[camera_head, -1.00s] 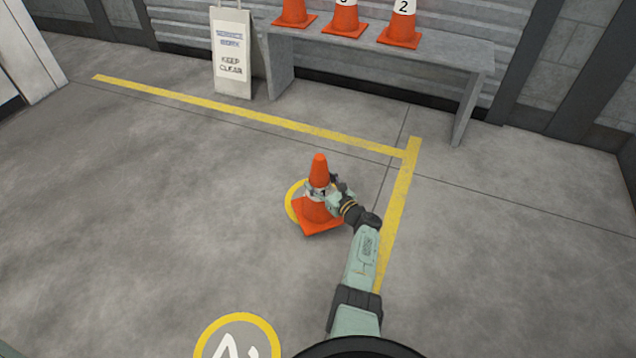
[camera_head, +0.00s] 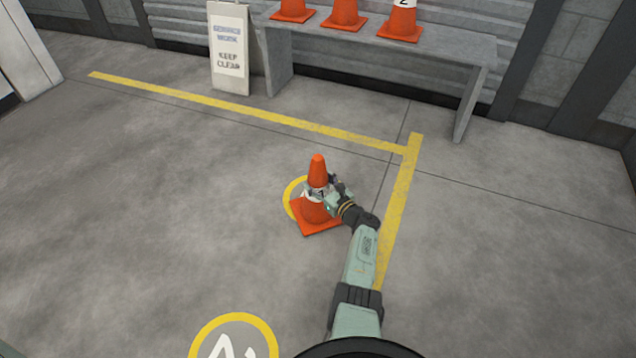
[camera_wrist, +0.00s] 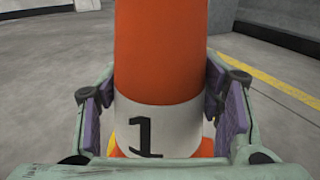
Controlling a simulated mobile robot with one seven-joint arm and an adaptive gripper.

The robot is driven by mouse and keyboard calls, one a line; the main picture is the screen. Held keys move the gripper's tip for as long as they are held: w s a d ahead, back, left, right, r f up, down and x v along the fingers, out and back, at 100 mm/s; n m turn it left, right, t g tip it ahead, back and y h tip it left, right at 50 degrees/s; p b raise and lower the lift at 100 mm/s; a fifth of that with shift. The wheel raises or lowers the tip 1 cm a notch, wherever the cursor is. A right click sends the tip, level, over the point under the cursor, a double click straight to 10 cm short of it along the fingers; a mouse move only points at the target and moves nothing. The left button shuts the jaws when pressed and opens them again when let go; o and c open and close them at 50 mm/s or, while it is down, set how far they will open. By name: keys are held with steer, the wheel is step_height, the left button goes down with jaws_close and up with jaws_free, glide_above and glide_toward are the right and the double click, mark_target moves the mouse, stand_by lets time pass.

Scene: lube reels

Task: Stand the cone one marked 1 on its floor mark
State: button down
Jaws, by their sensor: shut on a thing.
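The orange cone marked 1 (camera_head: 317,172) is upright in the middle of the head view, its square base over or in front of a yellow ring on the floor (camera_head: 288,196). The cone hides most of that ring, and I cannot tell whether the base touches the floor. My gripper (camera_head: 325,193) is shut around the cone's white band from the right. In the wrist view the black 1 on the white band (camera_wrist: 148,135) faces me, with a purple-padded finger on each side.
A second yellow ring with a white symbol (camera_head: 236,340) lies at the front. More orange cones (camera_head: 400,22) stand on a grey bench (camera_head: 440,52) at the back. A white sign (camera_head: 229,50) stands left of it. Yellow lines (camera_head: 398,215) cross the floor; the left floor is clear.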

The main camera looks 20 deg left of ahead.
steer(key=shift+c, duration=2.3)
jaws_free()
